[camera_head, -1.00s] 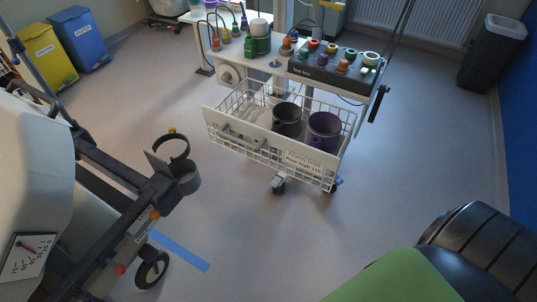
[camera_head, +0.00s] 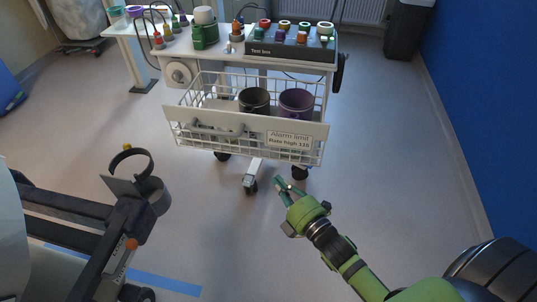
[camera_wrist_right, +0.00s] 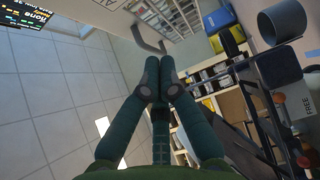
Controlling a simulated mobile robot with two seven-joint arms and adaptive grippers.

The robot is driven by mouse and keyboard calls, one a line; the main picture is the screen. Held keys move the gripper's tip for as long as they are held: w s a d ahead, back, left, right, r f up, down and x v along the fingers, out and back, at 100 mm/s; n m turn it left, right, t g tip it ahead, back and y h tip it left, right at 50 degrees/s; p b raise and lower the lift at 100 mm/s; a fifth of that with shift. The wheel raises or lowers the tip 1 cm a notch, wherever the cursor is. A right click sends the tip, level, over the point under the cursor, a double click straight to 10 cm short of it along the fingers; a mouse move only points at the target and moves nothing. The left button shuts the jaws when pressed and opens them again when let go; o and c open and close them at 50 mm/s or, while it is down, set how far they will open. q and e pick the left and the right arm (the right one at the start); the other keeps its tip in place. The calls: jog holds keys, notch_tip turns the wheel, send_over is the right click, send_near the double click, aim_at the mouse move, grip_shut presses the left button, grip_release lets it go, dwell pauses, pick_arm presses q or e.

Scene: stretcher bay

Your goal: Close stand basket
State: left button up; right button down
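The stand basket (camera_head: 178,125) is a white wire basket under the top of the wheeled stand, pulled out toward me. Its pale front panel carries a grey handle (camera_head: 214,131) and an "Alarm limit" label. A black cup (camera_head: 254,100) and a purple cup (camera_head: 296,101) stand inside. My green right gripper (camera_head: 283,184) is in front of and apart from the panel, to the right of the handle in the head view. My left gripper is out of view.
The stand top (camera_head: 232,62) holds a test box (camera_head: 292,49) and several coloured bottles. A dark bracket with a round cuff (camera_head: 150,190) is at left. Stand casters (camera_head: 251,184) are below the basket. Floor is free around the right gripper.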

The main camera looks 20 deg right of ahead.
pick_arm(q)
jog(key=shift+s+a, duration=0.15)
pick_arm(e)
jog(key=shift+w+d+f, duration=0.1)
jog(key=shift+w+d, duration=0.05)
jog(key=shift+w, duration=2.85)
jog(key=shift+w+d, duration=0.1)
jog(key=shift+w, duration=2.9)
jog(key=shift+d, duration=0.1)
